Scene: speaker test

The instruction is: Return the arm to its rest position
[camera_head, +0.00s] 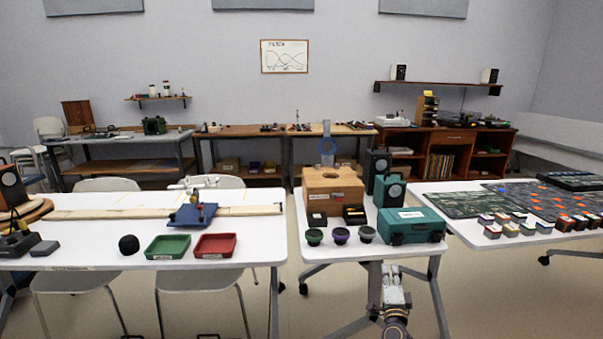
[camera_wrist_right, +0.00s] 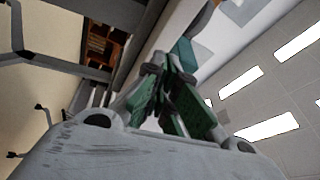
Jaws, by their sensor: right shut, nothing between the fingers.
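My right gripper (camera_head: 391,270) shows at the bottom of the head view, in front of the middle table's front edge and low, apart from the things on the table. Its fingers are shut and hold nothing. In the right wrist view its fingers (camera_wrist_right: 168,75) come together near the middle of the picture, seen from the palm. My left arm and gripper are not in view.
The middle table holds a teal case (camera_head: 411,226), a wooden box (camera_head: 332,184) and several small dark cups. The left table (camera_head: 120,257) carries a green tray (camera_head: 167,247) and a red tray (camera_head: 215,245). The right table holds green boards (camera_head: 455,204). Floor shows between tables.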

